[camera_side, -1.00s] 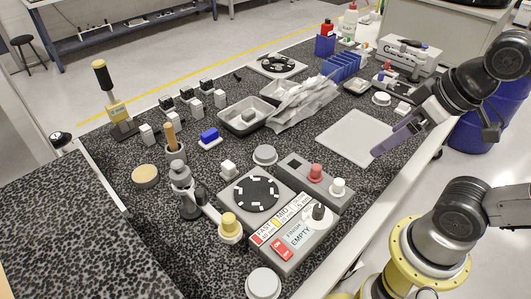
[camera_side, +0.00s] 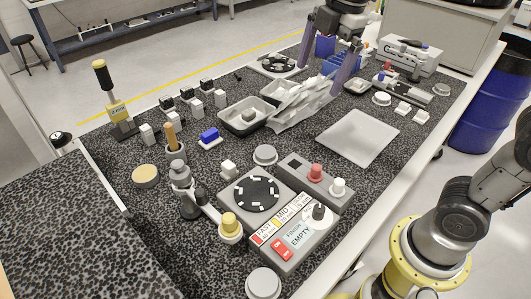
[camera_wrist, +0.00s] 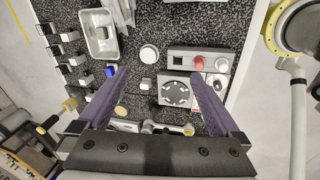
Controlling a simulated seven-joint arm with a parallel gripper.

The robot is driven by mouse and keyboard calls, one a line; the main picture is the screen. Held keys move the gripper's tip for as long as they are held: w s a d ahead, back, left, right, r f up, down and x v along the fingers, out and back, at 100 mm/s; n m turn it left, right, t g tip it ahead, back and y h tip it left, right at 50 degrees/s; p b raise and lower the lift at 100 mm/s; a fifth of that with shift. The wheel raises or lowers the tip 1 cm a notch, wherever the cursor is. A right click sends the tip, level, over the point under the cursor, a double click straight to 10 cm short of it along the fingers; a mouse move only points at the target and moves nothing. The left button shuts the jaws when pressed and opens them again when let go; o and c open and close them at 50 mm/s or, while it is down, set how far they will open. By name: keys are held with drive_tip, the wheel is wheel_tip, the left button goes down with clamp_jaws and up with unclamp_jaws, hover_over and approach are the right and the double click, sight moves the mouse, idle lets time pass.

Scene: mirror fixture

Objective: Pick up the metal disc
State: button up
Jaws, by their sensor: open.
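Several round pieces could be the metal disc, and I cannot tell for sure which one is meant. A small grey round piece (camera_side: 249,115) lies in the metal tray (camera_side: 228,122); it also shows in the wrist view (camera_wrist: 102,32). A larger grey disc (camera_side: 265,154) lies on the speckled table behind the control box, also in the wrist view (camera_wrist: 149,53). Another grey disc (camera_side: 264,282) is at the front edge. My gripper (camera_side: 319,76) points down, open and empty, above the far part of the table. Its spread purple fingers (camera_wrist: 157,75) frame the wrist view.
Silvery packets (camera_side: 300,103) lie beside the tray. A control box (camera_side: 291,228) with a black round plate (camera_side: 256,193) and knobs stands in front. A blue rack (camera_side: 342,66) is near my gripper. A light grey mat (camera_side: 358,138) is bare.

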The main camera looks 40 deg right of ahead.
drive_tip(key=w+a+f+n+g, duration=0.1)
drive_tip(key=w+a+f+n, duration=0.15)
drive_tip(key=w, duration=0.35)
drive_tip(key=g, duration=0.2)
hover_over(265, 151)
wheel_tip(265, 151, down, 13)
drive_tip(key=shift+s+f, duration=0.1)
drive_tip(key=shift+f, duration=3)
drive_tip(key=c, duration=1.5)
drive_tip(key=shift+r, duration=0.15)
